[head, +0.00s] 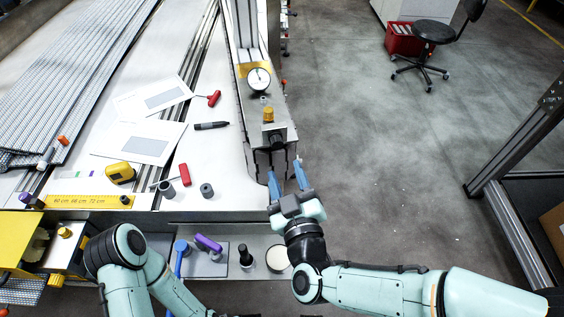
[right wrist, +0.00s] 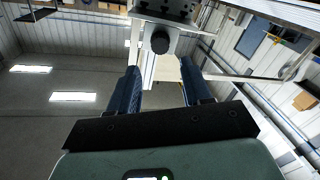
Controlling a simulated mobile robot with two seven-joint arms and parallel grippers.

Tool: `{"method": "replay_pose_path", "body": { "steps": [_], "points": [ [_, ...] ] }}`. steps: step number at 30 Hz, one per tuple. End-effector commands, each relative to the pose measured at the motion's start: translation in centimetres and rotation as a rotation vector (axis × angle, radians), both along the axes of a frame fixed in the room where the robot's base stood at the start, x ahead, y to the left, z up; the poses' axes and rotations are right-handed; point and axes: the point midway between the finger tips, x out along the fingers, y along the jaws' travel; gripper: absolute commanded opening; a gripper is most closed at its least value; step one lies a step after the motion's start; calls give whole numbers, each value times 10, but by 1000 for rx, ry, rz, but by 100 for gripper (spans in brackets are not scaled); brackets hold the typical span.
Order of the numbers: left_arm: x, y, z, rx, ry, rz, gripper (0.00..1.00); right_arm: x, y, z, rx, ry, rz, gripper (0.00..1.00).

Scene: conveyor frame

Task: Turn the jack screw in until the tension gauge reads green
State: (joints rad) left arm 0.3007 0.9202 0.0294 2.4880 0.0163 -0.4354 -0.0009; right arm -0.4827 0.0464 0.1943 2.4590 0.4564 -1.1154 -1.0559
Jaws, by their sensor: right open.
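The tension gauge (head: 258,80) is a round white dial with a dark rim on the conveyor frame (head: 246,115); its reading is too small to tell. A black knob, seemingly the jack screw's (head: 277,137), sits at the near end of the frame. In the right wrist view the round black knob (right wrist: 160,42) shows ahead, between the lines of the fingers. My right gripper (head: 285,170) is open and empty, its blue fingers pointing at the frame's end, just short of the knob. My left arm shows at the lower left, but its gripper is not in view.
A lower shelf (head: 222,266) carries more tools.

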Motion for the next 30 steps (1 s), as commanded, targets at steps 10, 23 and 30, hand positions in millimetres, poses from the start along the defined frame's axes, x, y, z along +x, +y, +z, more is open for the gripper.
{"method": "replay_pose_path", "body": {
  "steps": [10, 23, 30],
  "points": [
    [0, 0, 1, 0, 0, 0, 43, 45, 9, -1, -1, 5, -1, 49],
    [-1, 0, 2, 0, 3, -1, 43, 84, 17, -1, 0, 5, 1, 3],
    [-1, 0, 2, 0, 3, -1, 43, 84, 16, -2, 271, 62, 1, 1]
  ]
}}
